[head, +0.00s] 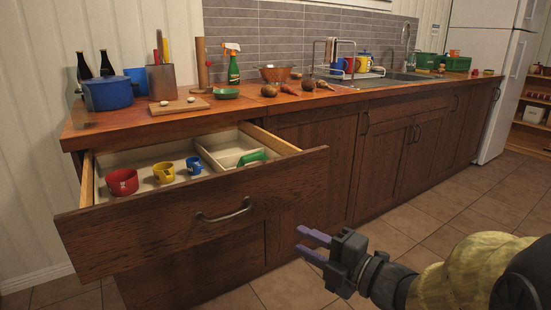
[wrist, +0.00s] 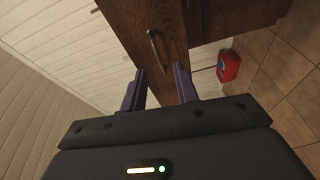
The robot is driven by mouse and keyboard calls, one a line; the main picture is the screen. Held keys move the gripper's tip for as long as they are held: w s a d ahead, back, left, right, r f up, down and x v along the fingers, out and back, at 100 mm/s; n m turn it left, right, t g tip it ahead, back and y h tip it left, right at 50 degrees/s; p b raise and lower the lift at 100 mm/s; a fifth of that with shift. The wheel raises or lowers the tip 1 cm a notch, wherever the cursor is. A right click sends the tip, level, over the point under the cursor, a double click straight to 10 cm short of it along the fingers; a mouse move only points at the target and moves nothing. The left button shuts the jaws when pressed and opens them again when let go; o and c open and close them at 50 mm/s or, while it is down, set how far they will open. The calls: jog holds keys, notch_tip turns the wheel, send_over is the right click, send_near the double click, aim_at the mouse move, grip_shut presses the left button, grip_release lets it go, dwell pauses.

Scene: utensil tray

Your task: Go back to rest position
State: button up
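My gripper (head: 299,240) is in front of the cabinet, low and to the right of the open drawer (head: 190,225). Its two purple fingers are apart with nothing between them. In the wrist view the open gripper (wrist: 159,69) points toward the wooden drawer front and its metal handle (wrist: 157,50), which shows beyond the fingertips. The handle also shows in the head view (head: 223,211), clear of the fingers. In the drawer stand a red mug (head: 122,182), a yellow mug (head: 164,173) and a blue mug (head: 194,166). A green item (head: 252,157) lies in the drawer's divided right part.
The drawer sticks out from under the wooden counter (head: 300,101), which holds a blue pot (head: 108,94), a cutting board (head: 179,106) and several vegetables. A red object (wrist: 229,66) is on the tiled floor in the wrist view. Floor between cabinets and my arm looks clear.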

jog(key=w+d+f+m+h+p, duration=0.45)
jog(key=d+m+h, duration=0.55)
jog(key=m, duration=0.5)
jog(key=s+a+f+m+g+h+p, duration=0.1)
jog(key=s+f+m+g+p, duration=0.15)
jog(key=s+m+g, duration=0.3)
jog(key=s+a+f+m+g+h+p, duration=0.1)
jog(key=s+a+m+g+h+p, duration=0.1)
jog(key=s+m+g+p, duration=0.35)
notch_tip(320, 180, up, 36)
jog(key=s+t+p, duration=0.1)
jog(key=p, duration=3.4)
jog(key=shift+s+d+r+t, duration=0.2)
jog(key=shift+d+r+t, duration=0.05)
jog(key=shift+d+t, duration=0.05)
